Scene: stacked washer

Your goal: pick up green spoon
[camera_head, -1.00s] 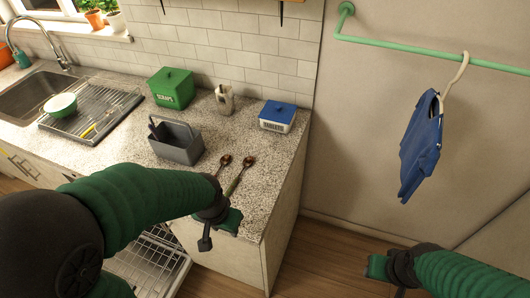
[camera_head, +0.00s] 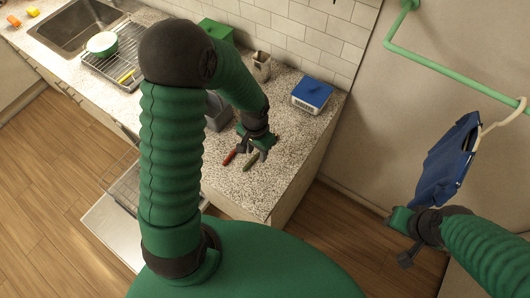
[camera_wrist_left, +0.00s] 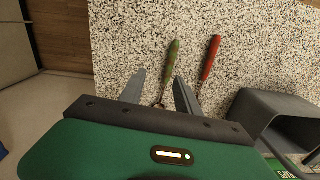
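The green spoon (camera_head: 251,161) lies on the speckled counter near its front edge. A red-handled spoon (camera_head: 230,157) lies to its left. My left gripper (camera_head: 257,149) is low over the counter at the spoons. In the left wrist view the gripper (camera_wrist_left: 160,88) is open, and the green handle (camera_wrist_left: 171,60) runs out from between its fingers, with part of the spoon's neck visible between them. The red handle (camera_wrist_left: 210,58) is outside the fingers, to the right. The bowl of the green spoon is hidden by the gripper. My right gripper (camera_head: 399,238) is away from the counter, near the hanging blue garment.
A grey caddy (camera_head: 217,112) stands left of the spoons and also shows in the wrist view (camera_wrist_left: 262,110). A blue-lidded box (camera_head: 310,95), a beige holder (camera_head: 261,67) and a green bin (camera_head: 216,33) stand along the wall. A blue garment (camera_head: 446,165) hangs at right.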

